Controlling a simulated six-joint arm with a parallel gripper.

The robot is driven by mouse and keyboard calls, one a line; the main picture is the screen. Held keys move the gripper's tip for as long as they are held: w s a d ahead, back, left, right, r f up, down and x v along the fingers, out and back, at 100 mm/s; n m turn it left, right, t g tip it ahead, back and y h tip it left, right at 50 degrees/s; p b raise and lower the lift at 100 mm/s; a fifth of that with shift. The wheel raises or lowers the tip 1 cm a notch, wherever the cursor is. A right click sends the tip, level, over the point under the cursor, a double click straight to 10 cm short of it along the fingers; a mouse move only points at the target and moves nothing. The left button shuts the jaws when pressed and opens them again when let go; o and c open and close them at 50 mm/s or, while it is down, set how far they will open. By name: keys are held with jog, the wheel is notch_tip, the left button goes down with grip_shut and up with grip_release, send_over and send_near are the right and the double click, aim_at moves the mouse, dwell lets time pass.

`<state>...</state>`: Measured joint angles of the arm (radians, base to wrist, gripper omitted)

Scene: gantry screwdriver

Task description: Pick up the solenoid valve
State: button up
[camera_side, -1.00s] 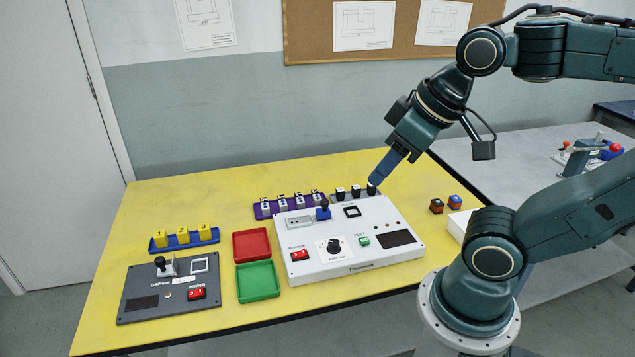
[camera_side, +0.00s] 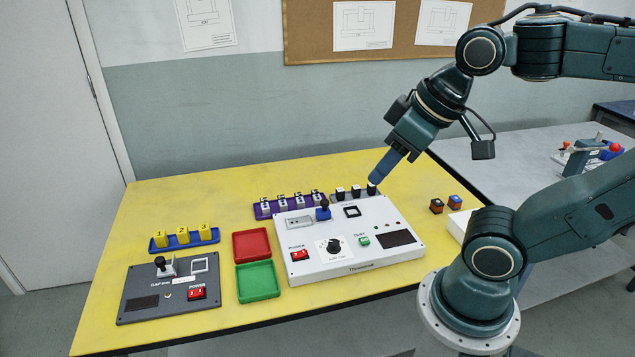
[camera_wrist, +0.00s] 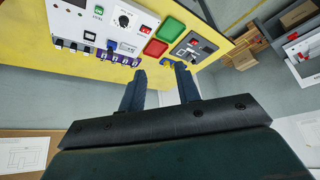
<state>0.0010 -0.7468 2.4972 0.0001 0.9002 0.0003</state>
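No part is labelled as the solenoid valve, so I cannot tell for certain which one it is. Several small grey-and-black parts (camera_side: 297,199) stand in a purple rack (camera_side: 259,212) behind the white tester; the purple rack also shows in the wrist view (camera_wrist: 118,60). Three black blocks with pale tops (camera_side: 356,191) stand in a grey rack to its right; they also show in the wrist view (camera_wrist: 72,46). My gripper (camera_side: 375,181) overlaps the rightmost black block in the side view; contact is unclear. In the wrist view its two blue fingers (camera_wrist: 160,68) are apart, with nothing between them.
The white tester (camera_side: 350,240) stands in front of the racks. A red tray (camera_side: 252,245) and green tray (camera_side: 257,282) lie left of it. A dark panel (camera_side: 140,290) and a blue rack of yellow parts (camera_side: 184,239) are further left. Two small blocks (camera_side: 445,204) stand right.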

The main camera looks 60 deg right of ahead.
jog(key=w+d+m+g, duration=0.1)
jog(key=w+d+m, duration=0.1)
jog(key=w+d, duration=0.35)
jog(key=w+d+f+m+g, duration=0.1)
jog(key=w+d, duration=0.2)
jog(key=w, duration=0.6)
jog(key=w+d+m+g, duration=0.15)
jog(key=w+d, duration=0.25)
jog(key=w, duration=0.4)
jog(key=w+d+f+m+g, duration=0.1)
jog(key=w+d+f, duration=0.3)
jog(key=d+f, duration=0.6)
jog(key=w+d+f+m+g, duration=0.1)
jog(key=w+d+f+m, duration=0.2)
jog(key=d+f, duration=0.7)
jog(key=shift+w+f, duration=0.75)
jog(key=shift+f, duration=0.15)
jog(key=shift+d+f+m, duration=0.1)
jog(key=shift+m, duration=0.15)
send_over(316, 195)
jog(key=shift+f, duration=4.15)
